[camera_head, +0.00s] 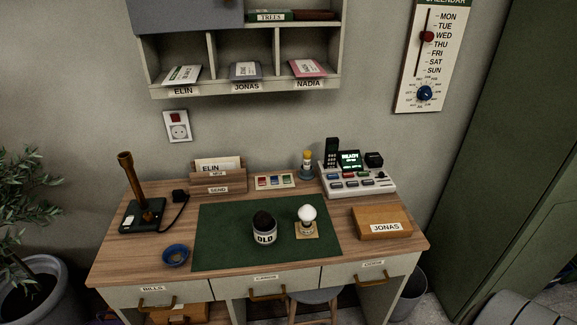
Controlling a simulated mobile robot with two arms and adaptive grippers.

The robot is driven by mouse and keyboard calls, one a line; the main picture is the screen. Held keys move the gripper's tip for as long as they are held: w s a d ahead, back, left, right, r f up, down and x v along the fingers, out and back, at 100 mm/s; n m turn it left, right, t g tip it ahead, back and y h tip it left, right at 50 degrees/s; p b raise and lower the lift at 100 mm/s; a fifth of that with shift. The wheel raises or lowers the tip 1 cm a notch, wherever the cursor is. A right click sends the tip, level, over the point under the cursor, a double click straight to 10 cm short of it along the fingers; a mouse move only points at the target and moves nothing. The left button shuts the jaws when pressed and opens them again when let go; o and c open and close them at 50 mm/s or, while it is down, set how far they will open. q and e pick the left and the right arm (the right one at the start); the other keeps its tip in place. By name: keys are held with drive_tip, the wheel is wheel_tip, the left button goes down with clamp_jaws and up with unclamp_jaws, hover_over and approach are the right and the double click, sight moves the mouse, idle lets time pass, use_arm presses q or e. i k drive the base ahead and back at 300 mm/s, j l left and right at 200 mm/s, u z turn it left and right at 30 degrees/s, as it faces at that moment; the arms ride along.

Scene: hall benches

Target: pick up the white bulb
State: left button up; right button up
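The white bulb (307,213) stands upright on a small tan square pad (306,235) on the right part of the green desk mat (225,222). Its round white top is uppermost, and a narrower clear or metallic part shows below it. Whether that part belongs to the bulb or to a holder, I cannot tell. Nothing touches the bulb from the sides. Neither of my grippers is in view.
A tin labelled OLD (264,235) with a dark round thing in it stands left of the bulb. A box labelled JONAS (381,222) lies to the right, a blue ring-shaped dish (176,255) to the left. A console (357,182) stands behind. The mat's front is clear.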

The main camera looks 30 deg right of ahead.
sight(308, 212)
drive_tip(key=z, duration=1.2)
